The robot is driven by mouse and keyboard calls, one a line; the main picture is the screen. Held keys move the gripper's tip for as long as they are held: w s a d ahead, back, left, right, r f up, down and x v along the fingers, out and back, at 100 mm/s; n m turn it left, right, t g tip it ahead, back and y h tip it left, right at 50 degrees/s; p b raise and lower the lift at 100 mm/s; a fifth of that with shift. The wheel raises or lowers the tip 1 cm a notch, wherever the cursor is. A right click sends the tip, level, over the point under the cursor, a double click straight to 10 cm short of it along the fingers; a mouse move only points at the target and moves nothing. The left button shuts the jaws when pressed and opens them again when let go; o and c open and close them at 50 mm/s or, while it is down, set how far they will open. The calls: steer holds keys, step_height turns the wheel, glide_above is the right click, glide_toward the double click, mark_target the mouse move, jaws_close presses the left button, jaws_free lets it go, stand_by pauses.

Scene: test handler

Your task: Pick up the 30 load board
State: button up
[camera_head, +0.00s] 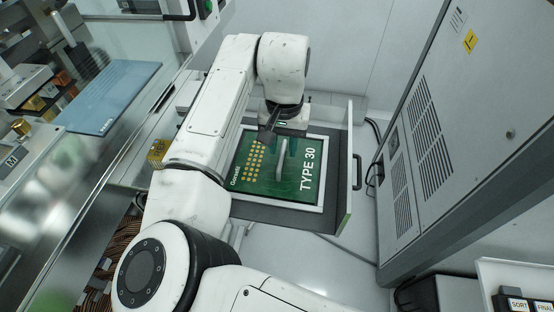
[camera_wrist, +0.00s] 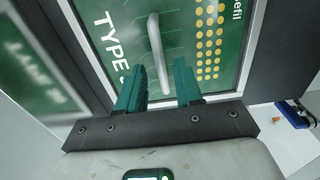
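The 30 load board (camera_head: 268,188) is a green board marked "TYPE 30", with several gold pads. It lies flat in a white-edged recess of the pulled-out dark drawer (camera_head: 270,214). A pale bar handle (camera_head: 282,158) stands at its middle. My gripper (camera_head: 268,137) is over the far part of the board. In the wrist view, my gripper (camera_wrist: 159,70) has two green fingers, apart with nothing between them. The board (camera_wrist: 185,20) and its handle (camera_wrist: 156,45) show beyond the fingertips, the handle lined up with the gap. The exact height above it is unclear.
The drawer's upright front panel (camera_head: 345,190) with a dark pull (camera_head: 357,172) stands right of the board. A grey cabinet (camera_head: 440,120) is farther right, with floor between. A metal bench (camera_head: 40,165) with a blue plate (camera_head: 108,97) is at left.

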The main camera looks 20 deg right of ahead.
mark_target(282, 153)
steer(key=shift+s+a+f, duration=0.1)
steer(key=shift+a+f, duration=0.05)
steer(key=shift+f, duration=1.55)
jaws_close()
